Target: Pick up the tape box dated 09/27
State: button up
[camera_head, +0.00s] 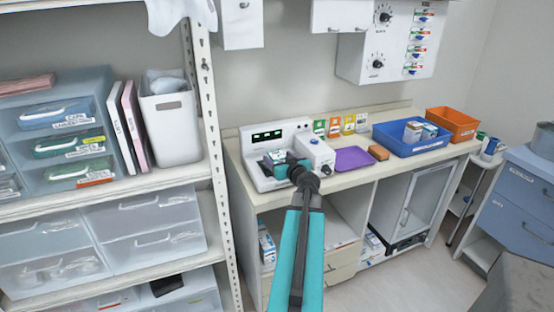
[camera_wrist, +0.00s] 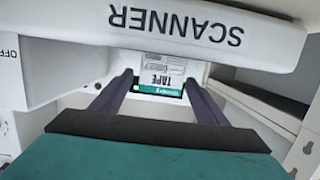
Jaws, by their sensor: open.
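A white and green box marked TAPE (camera_wrist: 165,72) shows upside down in the wrist view, beneath the scanner's front edge. Its date is too small to read. The white scanner (camera_wrist: 205,30) stands on the counter at centre in the head view (camera_head: 255,172). My gripper (camera_wrist: 158,88) is open, with its two dark fingers to the left and right of the box. I cannot tell whether they touch it. In the head view my gripper (camera_head: 283,167) is at the scanner's front opening, and it partly hides the box there.
A purple tray (camera_head: 354,159), a brown block (camera_head: 379,153), a blue bin (camera_head: 403,149) holding white-and-blue boxes (camera_head: 414,131), and an orange bin (camera_head: 452,124) stand to the right on the counter (camera_head: 340,182). A metal shelf post (camera_head: 218,165) stands close on the left.

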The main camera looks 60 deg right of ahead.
aim_at(276, 155)
jog(key=shift+w+d+f, duration=0.15)
jog(key=shift+w+d, duration=0.1)
jog(key=shift+w, duration=0.15)
jog(key=shift+p+x, duration=0.85)
jog(key=shift+x, duration=0.25)
jog(key=shift+p+x, duration=0.65)
jog(key=shift+x, duration=0.9)
jog(key=shift+s, duration=0.1)
jog(key=c, duration=1.2)
